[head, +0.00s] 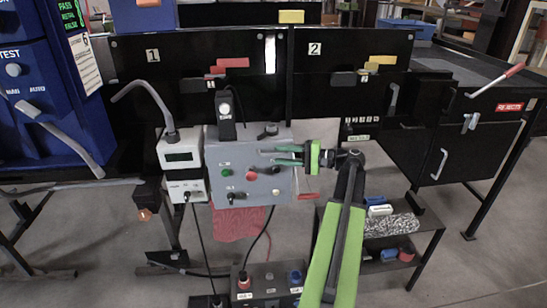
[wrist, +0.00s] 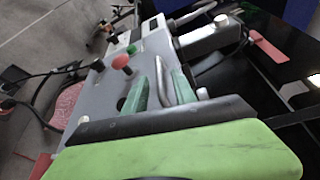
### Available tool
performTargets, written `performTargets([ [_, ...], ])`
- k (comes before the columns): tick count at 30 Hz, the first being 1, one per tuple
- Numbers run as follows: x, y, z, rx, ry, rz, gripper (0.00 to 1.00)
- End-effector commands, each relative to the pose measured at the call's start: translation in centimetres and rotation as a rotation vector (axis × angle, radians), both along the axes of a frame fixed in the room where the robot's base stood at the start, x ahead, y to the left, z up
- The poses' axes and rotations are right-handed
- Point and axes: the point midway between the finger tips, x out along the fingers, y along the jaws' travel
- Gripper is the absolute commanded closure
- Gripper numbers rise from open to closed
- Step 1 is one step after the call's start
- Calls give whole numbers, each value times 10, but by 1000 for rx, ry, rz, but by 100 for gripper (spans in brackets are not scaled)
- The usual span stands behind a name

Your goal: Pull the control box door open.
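The control box (head: 237,184) is a grey box with buttons and knobs on its front face, at the middle of the head view. The face also shows in the wrist view (wrist: 93,92). It looks flat, with no visible door gap. My gripper (head: 277,155) is at the upper right of this face, its green fingers apart. In the wrist view a bent metal bar handle (wrist: 163,80) lies between the two fingertips (wrist: 158,90). Whether either finger touches the bar, I cannot tell. The box's right edge is partly hidden by my gripper.
A red button (head: 251,176) and a green button (head: 227,173) are on the face, left of my fingers. A meter box (head: 181,158) stands close on the left. Black panels (head: 345,85) rise behind. A low shelf (head: 420,226) is at the lower right.

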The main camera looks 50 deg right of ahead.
Motion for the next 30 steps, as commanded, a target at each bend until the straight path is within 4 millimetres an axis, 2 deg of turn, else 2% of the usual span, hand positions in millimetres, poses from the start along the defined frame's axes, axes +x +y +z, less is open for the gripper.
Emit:
performTargets([
  [3,17,9,-2,0,0,1,67],
  [6,25,14,-3,0,0,1,67],
  [15,28,14,-3,0,0,-1,67],
  [16,28,14,-3,0,0,-1,69],
  [23,27,14,-3,0,0,-1,99],
  [30,27,14,-3,0,0,-1,100],
])
